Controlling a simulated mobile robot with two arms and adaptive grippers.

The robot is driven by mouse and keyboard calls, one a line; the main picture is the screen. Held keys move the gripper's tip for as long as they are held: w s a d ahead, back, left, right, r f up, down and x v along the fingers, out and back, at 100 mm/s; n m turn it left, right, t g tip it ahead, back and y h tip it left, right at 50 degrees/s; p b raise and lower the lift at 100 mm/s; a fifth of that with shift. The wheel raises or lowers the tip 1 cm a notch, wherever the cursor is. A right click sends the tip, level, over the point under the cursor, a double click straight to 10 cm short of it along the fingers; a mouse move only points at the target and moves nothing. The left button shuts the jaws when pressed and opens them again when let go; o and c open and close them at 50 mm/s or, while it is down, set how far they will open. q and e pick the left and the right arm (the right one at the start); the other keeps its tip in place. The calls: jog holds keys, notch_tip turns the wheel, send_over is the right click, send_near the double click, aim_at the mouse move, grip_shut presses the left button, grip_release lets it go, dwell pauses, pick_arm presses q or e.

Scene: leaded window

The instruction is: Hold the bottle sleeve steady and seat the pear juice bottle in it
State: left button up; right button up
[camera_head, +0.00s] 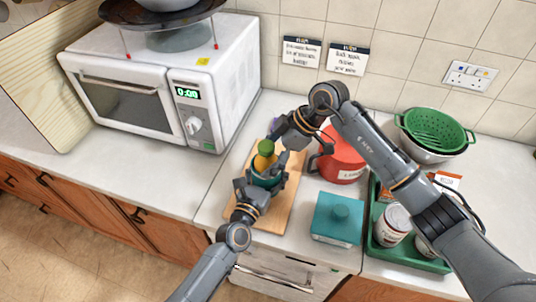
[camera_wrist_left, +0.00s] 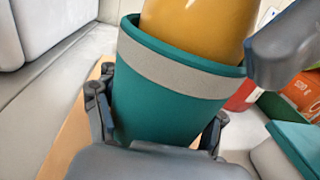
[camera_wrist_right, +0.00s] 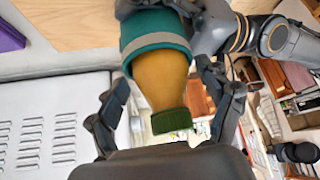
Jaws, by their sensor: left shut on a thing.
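The pear juice bottle (camera_head: 262,163), amber with a green cap, stands in the teal bottle sleeve (camera_head: 267,182) on the wooden board. The left wrist view shows the bottle (camera_wrist_left: 198,28) inside the rim of the sleeve (camera_wrist_left: 160,105), which has a grey band. How deep it sits is hidden. My left gripper (camera_wrist_left: 155,120) is shut on the sleeve from the near side. My right gripper (camera_head: 281,145) is beside the bottle's top. In the right wrist view its fingers (camera_wrist_right: 163,95) are spread on either side of the bottle (camera_wrist_right: 160,80), with gaps showing.
The wooden board (camera_head: 284,212) lies on the white counter. A red pot (camera_head: 343,160), a teal lidded box (camera_head: 338,218) and a green crate (camera_head: 407,262) with cans stand to the right. A microwave (camera_head: 160,85) stands at left. A green colander (camera_head: 437,128) is at back right.

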jog(key=shift+r, duration=0.55)
jog(key=v, duration=1.2)
jog(key=shift+r, duration=0.15)
pick_arm(q)
jog(key=o, duration=1.4)
pick_arm(e)
jog(key=shift+s, duration=0.1)
pick_arm(q)
jog(key=shift+s, duration=0.1)
